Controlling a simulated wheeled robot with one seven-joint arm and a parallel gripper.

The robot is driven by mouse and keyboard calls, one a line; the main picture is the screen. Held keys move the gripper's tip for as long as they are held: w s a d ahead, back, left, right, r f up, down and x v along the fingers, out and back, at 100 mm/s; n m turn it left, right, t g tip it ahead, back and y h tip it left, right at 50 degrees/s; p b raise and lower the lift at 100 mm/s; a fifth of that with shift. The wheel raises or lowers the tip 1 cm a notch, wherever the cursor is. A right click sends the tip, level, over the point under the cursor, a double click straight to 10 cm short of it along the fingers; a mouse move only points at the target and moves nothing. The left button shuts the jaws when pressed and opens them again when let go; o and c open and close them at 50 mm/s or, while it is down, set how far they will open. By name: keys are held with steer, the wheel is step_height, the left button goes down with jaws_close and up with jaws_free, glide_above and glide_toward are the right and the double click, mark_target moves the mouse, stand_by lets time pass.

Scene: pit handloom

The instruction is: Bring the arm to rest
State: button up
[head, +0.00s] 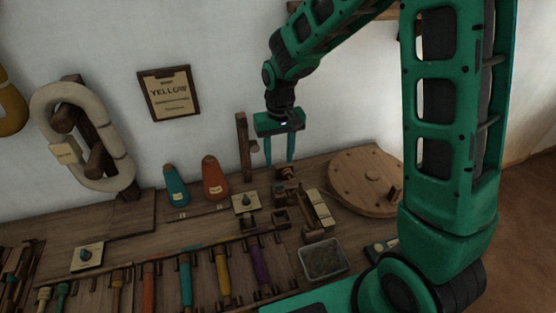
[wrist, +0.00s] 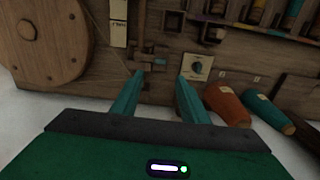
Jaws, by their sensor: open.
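My green arm reaches in from the upper right in the head view. My gripper (head: 279,163) hangs pointing down above the back of the wooden bench (head: 110,232), in front of the white wall. Its two teal fingers are apart with nothing between them. In the wrist view my gripper (wrist: 160,82) also shows open and empty, with the bench top beyond the fingertips. The fingertips seem to be clear of the bench, but the exact gap is hard to tell.
A teal cone (head: 175,184) and an orange cone (head: 215,178) stand left of my gripper, beside a wooden post (head: 243,148). A round wooden disc (head: 355,178) lies to the right. A grey tray (head: 323,259) and a row of coloured bobbins (head: 222,275) are nearer. A sign (head: 170,93) hangs behind.

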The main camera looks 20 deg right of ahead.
stand_by(0.3)
steer(key=s+d+r+m, duration=0.2)
steer(key=s+d+r, duration=0.35)
steer(key=d, duration=0.25)
steer(key=s+d+r+m, duration=0.1)
steer(key=s+d+r, duration=0.3)
steer(key=s+d, duration=0.25)
steer(key=s+d+r+m, duration=0.1)
steer(key=s+d, duration=0.2)
steer(key=s, duration=0.5)
steer(key=s+d+r+m, duration=0.1)
steer(key=s+d+m, duration=0.1)
steer(key=s, duration=0.7)
steer(key=shift+d+r, duration=0.25)
steer(key=shift+d, duration=0.65)
steer(key=shift+w+f, duration=0.25)
steer(key=shift+w, duration=0.4)
